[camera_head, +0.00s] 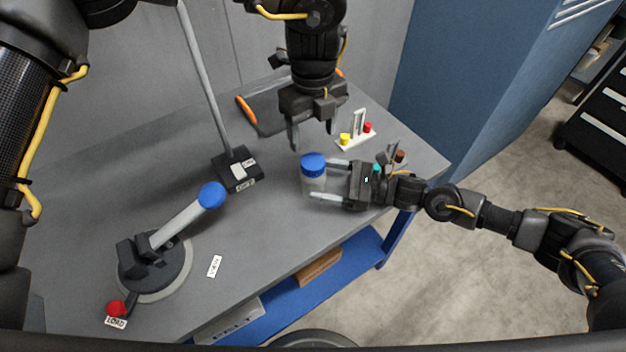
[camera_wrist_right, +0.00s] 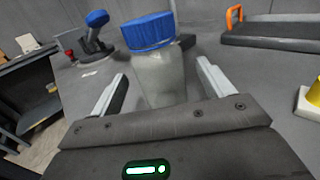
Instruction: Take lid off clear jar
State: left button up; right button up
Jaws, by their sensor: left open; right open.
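The clear jar (camera_head: 313,184) stands upright on the grey table, with its blue lid (camera_head: 313,161) on top. In the right wrist view the jar (camera_wrist_right: 160,80) looks cloudy, and the blue lid (camera_wrist_right: 149,31) sits on it. My right gripper (camera_head: 328,179) is open, lying level from the right, with its fingers on either side of the jar body. I cannot tell whether they touch it. My left gripper (camera_head: 312,138) is open and points down above and behind the lid, apart from it.
A lever device with a blue knob (camera_head: 211,195) and red ball (camera_head: 116,308) stands at the left. A black post base (camera_head: 236,168) is behind it. A white stand (camera_head: 355,138) with yellow and red pieces, and a dark orange-handled tray (camera_head: 268,108), are at the back.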

aim_at(313, 177)
jog(key=shift+w+a, duration=0.2)
jog(key=shift+a, duration=0.65)
jog(key=shift+w+a, duration=0.15)
jog(key=shift+a, duration=0.65)
